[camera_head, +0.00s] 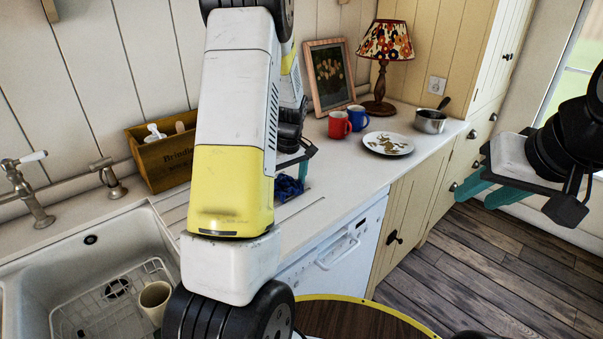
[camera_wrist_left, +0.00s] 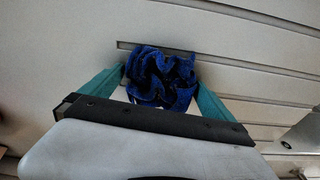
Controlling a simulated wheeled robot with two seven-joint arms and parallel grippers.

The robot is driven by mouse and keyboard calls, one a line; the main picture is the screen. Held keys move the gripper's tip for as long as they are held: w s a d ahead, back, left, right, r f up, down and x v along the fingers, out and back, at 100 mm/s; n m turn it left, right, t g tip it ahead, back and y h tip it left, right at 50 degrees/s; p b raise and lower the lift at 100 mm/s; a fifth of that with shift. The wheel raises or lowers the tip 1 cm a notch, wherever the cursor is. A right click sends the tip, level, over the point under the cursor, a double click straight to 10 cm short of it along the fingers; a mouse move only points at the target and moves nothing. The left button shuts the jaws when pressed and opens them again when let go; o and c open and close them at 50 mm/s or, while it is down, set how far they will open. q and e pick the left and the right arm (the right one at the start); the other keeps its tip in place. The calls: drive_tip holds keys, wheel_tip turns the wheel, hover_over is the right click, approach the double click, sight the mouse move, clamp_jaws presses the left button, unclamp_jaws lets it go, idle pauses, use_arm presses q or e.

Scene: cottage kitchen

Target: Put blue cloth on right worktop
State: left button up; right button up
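The blue cloth (camera_head: 289,187) lies crumpled on the grooved drainer part of the worktop, just right of my left forearm. The left wrist view shows it as a dark blue bunch (camera_wrist_left: 162,78) between the teal fingers. My left gripper (camera_head: 298,166) points down over the cloth. Its fingers are spread wide, one on each side, close to the cloth's edges. My forearm hides part of this area in the head view. My right gripper (camera_head: 472,198) is empty, its fingers apart, over the floor at the right. The right stretch of worktop (camera_head: 340,173) is pale.
A sink (camera_head: 40,268) with a rack and a cup (camera_head: 155,299) is at the left, beside a wooden box (camera_head: 160,160). Red (camera_head: 339,126) and blue (camera_head: 358,118) mugs, a plate (camera_head: 388,143), a pan (camera_head: 429,122) and a lamp (camera_head: 380,85) stand at the right.

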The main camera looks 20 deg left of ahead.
sight(289, 185)
use_arm(q)
wheel_tip(289, 185, up, 12)
drive_tip(key=d, duration=0.1)
drive_tip(key=s+d+r+m+t+h, duration=0.1)
drive_tip(key=s+d+r+m, duration=0.2)
drive_tip(key=s, duration=0.5)
drive_tip(key=s+d+r+m+t+h, duration=0.1)
drive_tip(key=s+d+r+m, duration=0.3)
drive_tip(key=s, duration=0.4)
drive_tip(key=s+d+r+m+t+h, duration=0.1)
drive_tip(key=s+d+r+m+t, duration=0.2)
drive_tip(key=s, duration=0.5)
drive_tip(key=shift+d+r+m, duration=0.55)
drive_tip(key=shift+d+m, duration=0.15)
drive_tip(key=shift+d, duration=0.25)
